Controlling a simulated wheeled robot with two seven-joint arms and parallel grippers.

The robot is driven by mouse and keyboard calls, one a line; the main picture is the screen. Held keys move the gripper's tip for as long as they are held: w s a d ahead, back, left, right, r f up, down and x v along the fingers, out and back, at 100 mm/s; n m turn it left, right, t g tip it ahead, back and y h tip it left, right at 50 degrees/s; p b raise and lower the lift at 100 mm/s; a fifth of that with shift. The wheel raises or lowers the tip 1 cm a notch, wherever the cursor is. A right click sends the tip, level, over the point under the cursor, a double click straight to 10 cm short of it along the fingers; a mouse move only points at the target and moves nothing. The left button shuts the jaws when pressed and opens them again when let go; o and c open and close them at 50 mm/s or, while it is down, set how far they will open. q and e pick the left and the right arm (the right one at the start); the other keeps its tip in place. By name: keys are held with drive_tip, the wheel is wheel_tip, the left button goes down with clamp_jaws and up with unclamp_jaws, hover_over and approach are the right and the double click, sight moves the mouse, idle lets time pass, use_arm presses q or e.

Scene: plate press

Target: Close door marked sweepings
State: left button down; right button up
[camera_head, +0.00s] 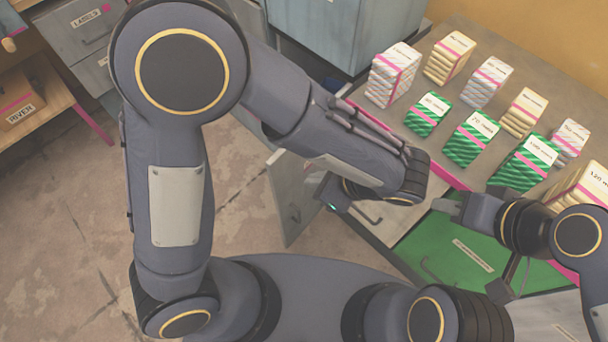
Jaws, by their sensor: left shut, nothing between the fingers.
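A grey door (287,198) with a small handle stands swung open from the counter's front, left of the drawers. No readable marking shows on it, so I cannot tell whether it is the one marked sweepings. My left gripper (328,193) is just right of this door, at its upper part, with its fingers shut and partly hidden by its own wrist. I cannot tell whether it touches the door. My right gripper (446,203) is over the counter's front edge, by the green panel; its finger opening is unclear.
The counter (485,53) carries several striped, labelled bundles (470,138). A green front (448,250) with a label lies below its edge. A blue-grey cabinet (320,30) stands behind; a drawer unit marked labels (85,35) is upper left. The floor (250,190) left of the door is clear.

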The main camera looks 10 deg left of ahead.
use_arm(q)
drive_tip(key=d+f+m+t, duration=0.1)
drive_tip(key=d+f+m, duration=0.1)
drive_tip(key=d+f, duration=0.15)
drive_tip(key=b, duration=0.7)
approach(284, 172)
drive_tip(key=shift+y, duration=0.4)
drive_tip(key=f, duration=0.1)
drive_tip(key=w+a+f, duration=0.1)
drive_tip(key=f, duration=0.1)
drive_tip(key=a+f, duration=0.1)
drive_tip(key=f, duration=0.1)
drive_tip(key=shift+w+a, duration=0.15)
drive_tip(key=shift+w, duration=0.05)
drive_tip(key=shift+w+a, duration=0.25)
drive_tip(key=shift+a, duration=0.15)
drive_tip(key=shift+w+a+t, duration=0.1)
drive_tip(key=shift+a+t, duration=0.05)
drive_tip(key=shift+t, duration=0.15)
